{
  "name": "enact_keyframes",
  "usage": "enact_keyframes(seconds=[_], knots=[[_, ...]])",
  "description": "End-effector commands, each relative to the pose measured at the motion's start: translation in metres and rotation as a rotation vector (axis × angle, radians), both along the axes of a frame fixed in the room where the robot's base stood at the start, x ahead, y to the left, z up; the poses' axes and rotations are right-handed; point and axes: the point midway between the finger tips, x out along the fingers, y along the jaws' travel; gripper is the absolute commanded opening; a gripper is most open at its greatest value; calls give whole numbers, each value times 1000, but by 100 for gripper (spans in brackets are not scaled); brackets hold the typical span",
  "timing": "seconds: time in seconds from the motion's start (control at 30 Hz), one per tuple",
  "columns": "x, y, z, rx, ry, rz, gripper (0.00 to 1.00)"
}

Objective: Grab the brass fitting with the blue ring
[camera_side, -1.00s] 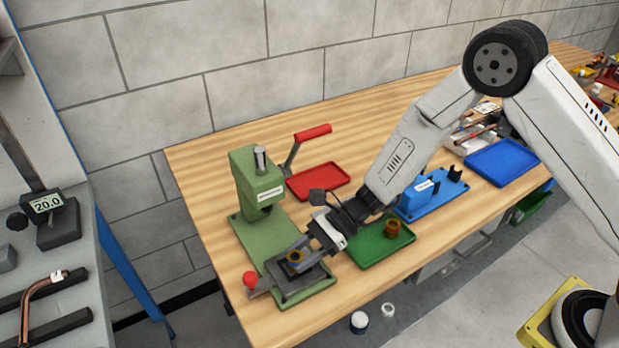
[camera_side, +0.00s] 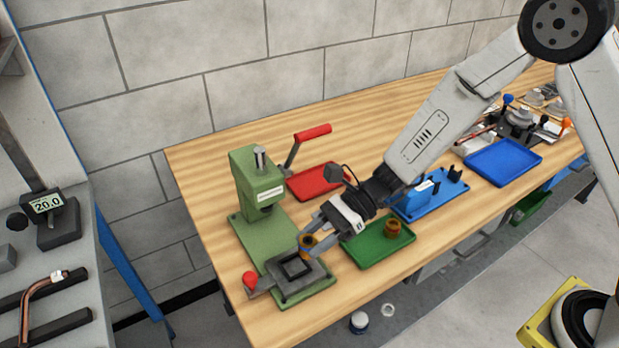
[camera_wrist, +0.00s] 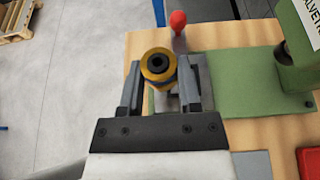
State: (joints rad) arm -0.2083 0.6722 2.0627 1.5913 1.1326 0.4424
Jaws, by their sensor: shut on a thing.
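A brass fitting (camera_side: 308,241) with a dark centre is between the fingers of my gripper (camera_side: 312,246), just above the grey plate of the green press. In the wrist view the brass fitting (camera_wrist: 158,65) shows from its end, with a narrow blue band under its rim. My gripper (camera_wrist: 158,88) is shut on it, a finger on each side. A second brass-brown fitting (camera_side: 393,229) stands in the green tray; no blue ring can be made out on it.
The green press (camera_side: 256,190) has a red-handled lever and a grey plate with a square recess (camera_side: 296,268). Nearby are a green tray (camera_side: 372,258), a red tray (camera_side: 318,180), a blue fixture (camera_side: 415,205) and a blue tray (camera_side: 503,163). Bare wood lies behind the red tray.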

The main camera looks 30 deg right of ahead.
Motion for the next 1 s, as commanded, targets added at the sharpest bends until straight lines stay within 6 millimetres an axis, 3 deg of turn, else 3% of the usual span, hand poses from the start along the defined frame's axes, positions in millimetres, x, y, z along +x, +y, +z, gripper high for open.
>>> enact_keyframes(seconds=[0.2,0.4,0.7,1.0], knots=[[-20,-10,28,1,-4,1,0],[-50,-25,42,1,-1,-2,0],[-84,-43,59,1,-2,-1,0],[-99,-50,66,1,-1,0,0]])
